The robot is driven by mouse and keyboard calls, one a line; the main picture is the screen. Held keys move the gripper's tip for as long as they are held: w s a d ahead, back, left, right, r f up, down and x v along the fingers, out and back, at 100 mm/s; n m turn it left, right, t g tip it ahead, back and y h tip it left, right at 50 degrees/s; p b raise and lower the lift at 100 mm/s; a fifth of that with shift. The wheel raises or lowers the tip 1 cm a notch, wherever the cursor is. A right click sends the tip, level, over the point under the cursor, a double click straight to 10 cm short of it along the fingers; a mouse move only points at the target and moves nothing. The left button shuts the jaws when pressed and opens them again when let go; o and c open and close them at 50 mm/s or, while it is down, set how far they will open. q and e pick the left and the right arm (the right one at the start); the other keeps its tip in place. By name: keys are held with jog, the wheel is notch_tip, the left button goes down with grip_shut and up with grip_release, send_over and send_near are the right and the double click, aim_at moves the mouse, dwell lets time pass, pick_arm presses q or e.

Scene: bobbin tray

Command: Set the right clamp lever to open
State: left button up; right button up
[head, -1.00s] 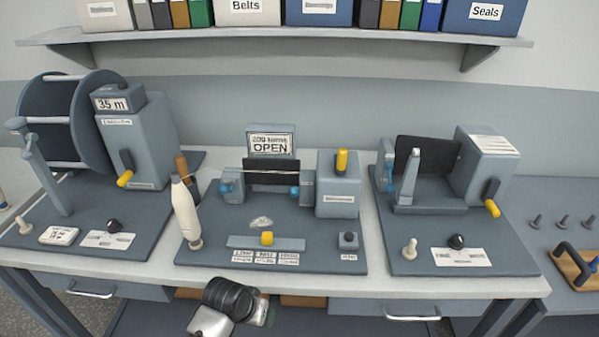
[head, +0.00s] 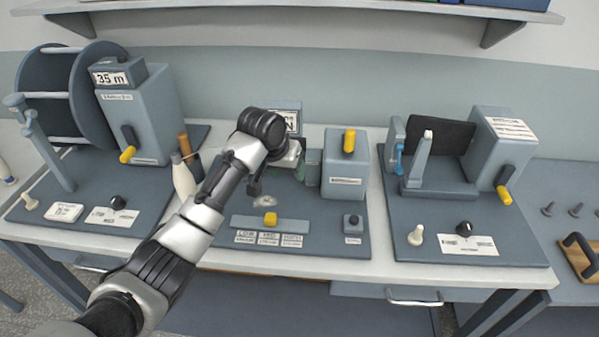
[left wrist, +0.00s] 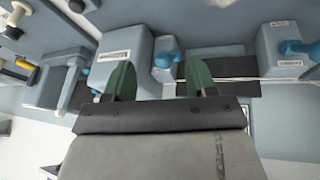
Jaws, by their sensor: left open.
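The middle station (head: 335,240) has a clamp at each side of a dark panel. The right clamp's blue lever (left wrist: 165,58) shows in the left wrist view, beside the grey box (left wrist: 118,62). In the head view my left gripper hides this lever. My left gripper (head: 280,175) is open above the clamp area. In the left wrist view its two green fingers (left wrist: 160,82) appear on either side of the lever, apart from each other; contact cannot be told. The left clamp's blue lever (left wrist: 278,27) also shows there. My right gripper is not in view.
The grey box (head: 345,170) with a yellow handle stands just right of my gripper. A white bottle-shaped piece (head: 183,178) stands left of my forearm. A thin white line (left wrist: 235,79) crosses the clamps. The right station (head: 425,225) stands apart, beyond a gap.

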pick_arm(q)
notch_tip(320, 180, up, 4)
jog(key=w+f, duration=0.1)
jog(key=w, duration=0.1)
jog(key=x, duration=0.4)
jog(key=p+x, duration=0.1)
jog(key=x, duration=0.3)
jog(key=shift+w+f, duration=0.25)
jog(key=shift+w, duration=0.1)
jog(key=shift+x, duration=0.75)
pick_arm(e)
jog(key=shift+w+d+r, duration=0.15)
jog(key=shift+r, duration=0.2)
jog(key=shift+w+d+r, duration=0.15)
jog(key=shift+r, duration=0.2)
pick_arm(q)
jog(key=shift+c, duration=0.4)
jog(key=shift+a, duration=0.1)
grip_shut()
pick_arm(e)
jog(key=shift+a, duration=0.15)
